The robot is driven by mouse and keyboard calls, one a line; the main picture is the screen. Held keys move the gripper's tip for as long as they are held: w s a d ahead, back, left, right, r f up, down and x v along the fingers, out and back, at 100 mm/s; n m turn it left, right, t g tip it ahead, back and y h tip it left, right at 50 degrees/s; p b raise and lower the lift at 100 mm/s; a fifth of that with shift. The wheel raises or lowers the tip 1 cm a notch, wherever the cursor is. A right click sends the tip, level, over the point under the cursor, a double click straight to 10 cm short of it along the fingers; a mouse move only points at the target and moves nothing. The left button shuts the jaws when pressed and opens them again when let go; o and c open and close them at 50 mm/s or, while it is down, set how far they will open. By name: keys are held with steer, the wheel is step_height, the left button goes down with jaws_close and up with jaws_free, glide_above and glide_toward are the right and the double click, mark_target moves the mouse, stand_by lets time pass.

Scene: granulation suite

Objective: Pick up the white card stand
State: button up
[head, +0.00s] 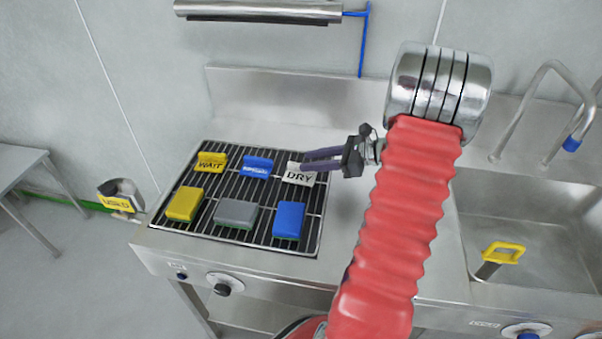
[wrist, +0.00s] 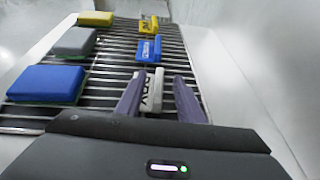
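The white card stand (head: 300,177) marked DRY sits at the back right of the black slatted rack (head: 262,207). My gripper (head: 306,161) reaches in from the right with its dark purple fingers at the card stand. In the wrist view, my gripper (wrist: 159,78) is open, with one finger on each side of the white card stand (wrist: 154,88). The left finger is close to the card, and a gap shows at the right finger. Whether either finger touches it I cannot tell.
A blue card stand (head: 257,167) and a yellow WAIT stand (head: 211,162) share the back row. Yellow (head: 185,204), grey (head: 236,214) and blue (head: 289,219) blocks lie in front. A sink (head: 530,255) with a yellow-handled tool (head: 503,253) is at right.

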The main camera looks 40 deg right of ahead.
mark_target(294, 163)
steer(key=x, duration=0.5)
steer(key=shift+f, duration=0.15)
stand_by(0.3)
jaws_close()
